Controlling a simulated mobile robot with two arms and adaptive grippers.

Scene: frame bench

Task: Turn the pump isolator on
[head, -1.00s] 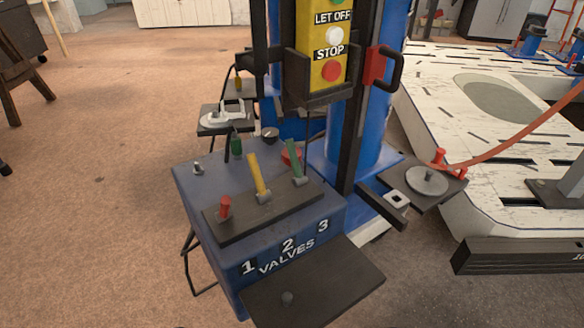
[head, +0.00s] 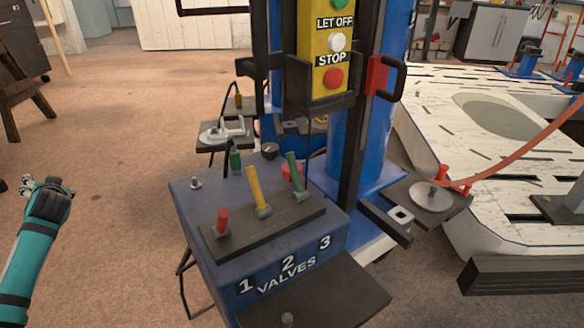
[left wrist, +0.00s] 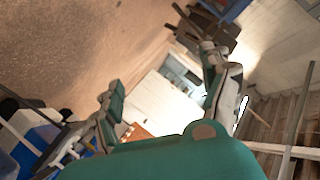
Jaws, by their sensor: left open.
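No part is labelled as the pump isolator, so I cannot tell for sure which one it is. A red part (head: 288,173), perhaps a rotary switch, shows partly behind the green lever on the blue valve box (head: 195,215). A small dark round knob (head: 270,150) stands behind the box. My left gripper (head: 29,186) is at the far left over open floor, well apart from the box. In the left wrist view its two fingers (left wrist: 163,75) are spread with nothing between them. My right gripper is not in view.
The box carries a red lever (head: 222,220), a yellow lever (head: 257,190) and a green lever (head: 296,175). A yellow button pendant (head: 325,60) hangs in a black holder on the blue post. A dark plate (head: 340,285) juts out in front.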

